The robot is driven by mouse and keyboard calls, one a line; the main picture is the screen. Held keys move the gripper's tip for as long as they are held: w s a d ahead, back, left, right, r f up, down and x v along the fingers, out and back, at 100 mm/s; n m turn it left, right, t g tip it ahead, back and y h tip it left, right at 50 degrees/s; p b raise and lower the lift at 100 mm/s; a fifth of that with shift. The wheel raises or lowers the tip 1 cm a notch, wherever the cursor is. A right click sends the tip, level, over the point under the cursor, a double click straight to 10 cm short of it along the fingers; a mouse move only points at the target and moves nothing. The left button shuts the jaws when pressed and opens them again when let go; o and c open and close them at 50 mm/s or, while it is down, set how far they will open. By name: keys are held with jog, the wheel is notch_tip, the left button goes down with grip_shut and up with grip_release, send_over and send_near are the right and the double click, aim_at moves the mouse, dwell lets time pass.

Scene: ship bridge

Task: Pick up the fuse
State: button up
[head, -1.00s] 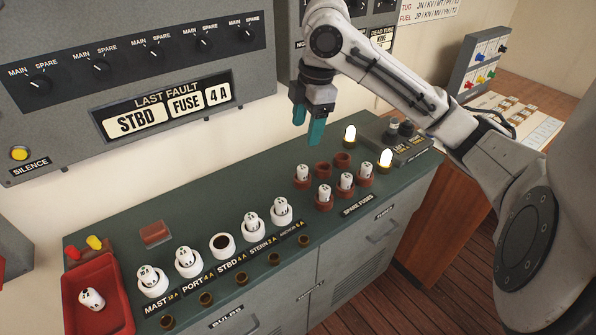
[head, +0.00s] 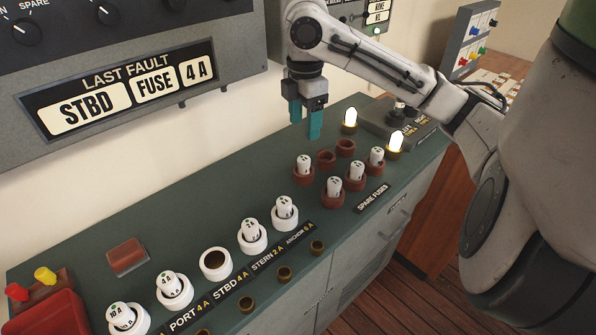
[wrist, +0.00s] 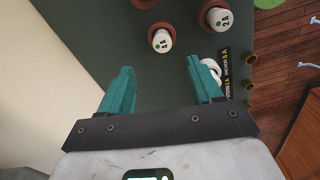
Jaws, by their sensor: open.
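A white spare fuse marked 4 A (wrist: 161,41) stands upright in a brown holder in the wrist view, just beyond my fingertips. It appears to be the leftmost spare fuse in the head view (head: 303,166). My gripper (head: 305,122) is open and empty above the console, fingers pointing down, over the back of the spare group. Its teal fingers also show in the wrist view (wrist: 161,68), spread apart, touching no fuse. The STBD 4 A holder (head: 216,263) is empty. The fault panel (head: 120,95) reads STBD FUSE 4 A.
A spare fuse marked 2 A (wrist: 218,18) stands close beside the 4 A one. Two brown holders (head: 345,147) are empty. Lit bulbs (head: 396,142) stand behind at the right. White-holder fuses (head: 252,232) line the console front. A red tray (head: 45,315) is at the lower left.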

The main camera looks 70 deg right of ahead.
send_over(304, 159)
jog(key=f, duration=0.5)
jog(key=shift+w+d+f, duration=0.15)
jog(key=shift+d+f, duration=0.15)
jog(key=shift+a+f, duration=0.2)
jog(key=shift+f, duration=2.45)
jog(key=shift+c, duration=0.3)
jog(key=c, duration=1.1)
jog(key=shift+o, duration=0.2)
jog(key=shift+r, duration=0.15)
jog(key=shift+r, duration=0.6)
jog(key=s+a+r, duration=0.4)
jog(key=s+r, duration=0.7)
jog(key=s, duration=0.2)
jog(key=shift+s+r, duration=0.25)
jog(key=shift+r, duration=0.1)
